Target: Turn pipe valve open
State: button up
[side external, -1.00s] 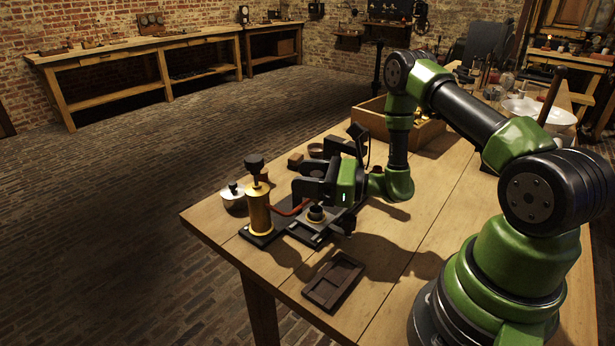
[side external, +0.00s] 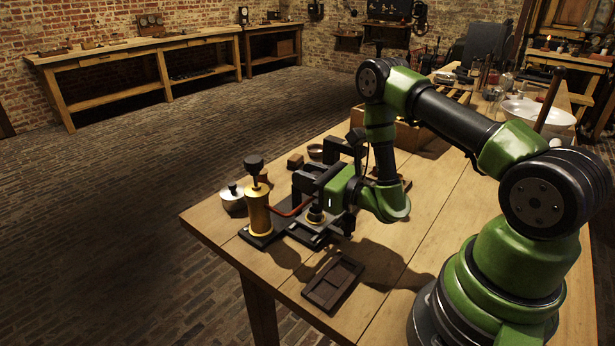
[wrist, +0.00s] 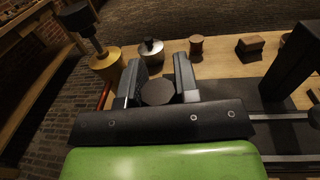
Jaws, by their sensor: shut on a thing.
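The pipe valve shows as a dark round knob (wrist: 158,92) between my fingers in the wrist view. My gripper (wrist: 157,88) is shut on it, with one finger on each side. In the side view my gripper (side external: 302,186) is low over the bench, above the red pipe (side external: 292,209). The pipe runs from the base of a brass pump cylinder with a black knob (side external: 257,205). The fingers hide most of the valve in the side view, and its stem is not visible.
A silver-lidded jar (side external: 232,197) stands left of the brass cylinder. A dark compartment tray (side external: 333,283) lies at the front. Small wooden blocks (side external: 295,161) and a wooden crate (side external: 408,133) are behind. The front left bench edge is close by.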

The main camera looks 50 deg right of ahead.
jog(key=shift+h, duration=0.3)
jog(key=o, duration=0.9)
jog(key=shift+o, duration=0.2)
notch_tip(320, 180, up, 10)
